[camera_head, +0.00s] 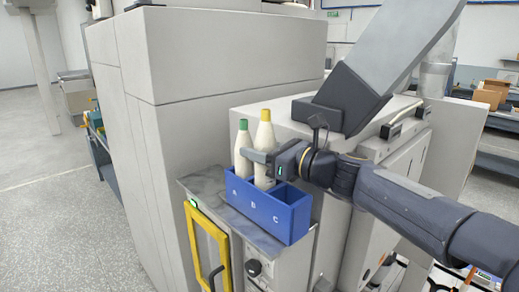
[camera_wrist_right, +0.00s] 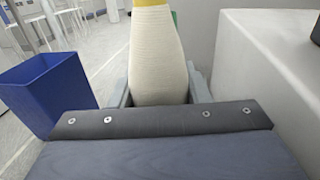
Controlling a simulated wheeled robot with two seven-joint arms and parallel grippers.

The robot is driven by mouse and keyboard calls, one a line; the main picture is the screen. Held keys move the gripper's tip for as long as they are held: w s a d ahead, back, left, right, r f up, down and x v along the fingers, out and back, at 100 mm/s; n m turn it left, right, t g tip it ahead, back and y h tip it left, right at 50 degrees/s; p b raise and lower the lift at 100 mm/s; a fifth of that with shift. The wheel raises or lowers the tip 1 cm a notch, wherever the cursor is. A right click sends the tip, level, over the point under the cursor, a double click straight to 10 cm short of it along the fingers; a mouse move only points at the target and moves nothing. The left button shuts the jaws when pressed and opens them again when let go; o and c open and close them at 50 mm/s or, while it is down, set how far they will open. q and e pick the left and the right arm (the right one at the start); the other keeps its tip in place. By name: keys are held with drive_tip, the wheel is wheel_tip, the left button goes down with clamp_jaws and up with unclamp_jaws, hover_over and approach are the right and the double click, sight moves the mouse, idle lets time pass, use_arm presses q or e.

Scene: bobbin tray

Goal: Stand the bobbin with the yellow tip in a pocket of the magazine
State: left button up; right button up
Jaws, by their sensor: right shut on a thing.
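The bobbin with the yellow tip (camera_head: 264,140) is cream-coloured and stands upright at the blue magazine (camera_head: 270,215), above the letter B. My right gripper (camera_head: 261,157) is shut on this bobbin from the right. In the right wrist view the bobbin (camera_wrist_right: 157,60) is between the two fingers (camera_wrist_right: 160,88). A green-tipped bobbin (camera_head: 242,150) stands upright in the magazine's pocket A. My left gripper is out of view.
The magazine sits on a grey ledge (camera_head: 205,188), and pocket C at its right end looks empty. A tall grey machine housing (camera_head: 220,60) rises behind at the left. A slanted dark grey part (camera_head: 385,55) stands above my right arm. A yellow-framed door (camera_head: 207,245) is below the ledge.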

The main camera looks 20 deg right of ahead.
drive_tip(key=shift+f+b, duration=1.4)
drive_tip(key=shift+f, duration=0.2)
drive_tip(key=o, duration=1.1)
drive_tip(key=v, duration=0.7)
drive_tip(key=shift+s+d+b, duration=0.2)
drive_tip(key=shift+s+b, duration=0.15)
drive_tip(key=shift+b, duration=0.05)
